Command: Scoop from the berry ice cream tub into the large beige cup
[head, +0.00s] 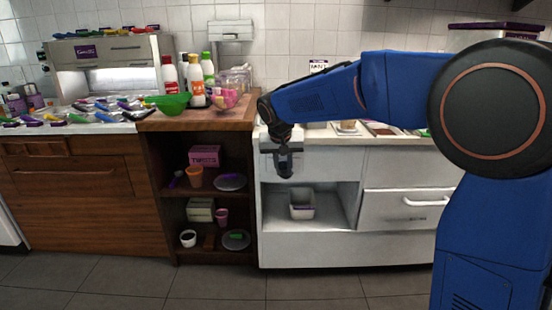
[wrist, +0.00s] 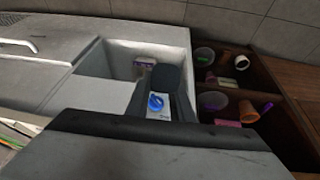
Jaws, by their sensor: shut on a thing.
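My gripper (head: 284,170) hangs pointing down in front of the white counter, above its open lower compartment. In the wrist view its dark fingers close around a small blue-and-white thing (wrist: 155,102), maybe the end of a handled tool; most of it is hidden. A pale tub (head: 302,205) stands in the compartment below and shows in the wrist view (wrist: 144,63); its flavour cannot be read. An orange-tan cup (head: 194,179) stands on the brown shelf, also in the wrist view (wrist: 249,111). I cannot tell whether it is the large beige cup.
The brown shelf unit (head: 176,195) to the left holds a pink cup (head: 221,217), a white cup (head: 188,238) and plates. Sauce bottles (head: 196,80) and a green bowl (head: 172,104) stand on the wooden top. Several containers on the counter are partly hidden by my arm. The floor is clear.

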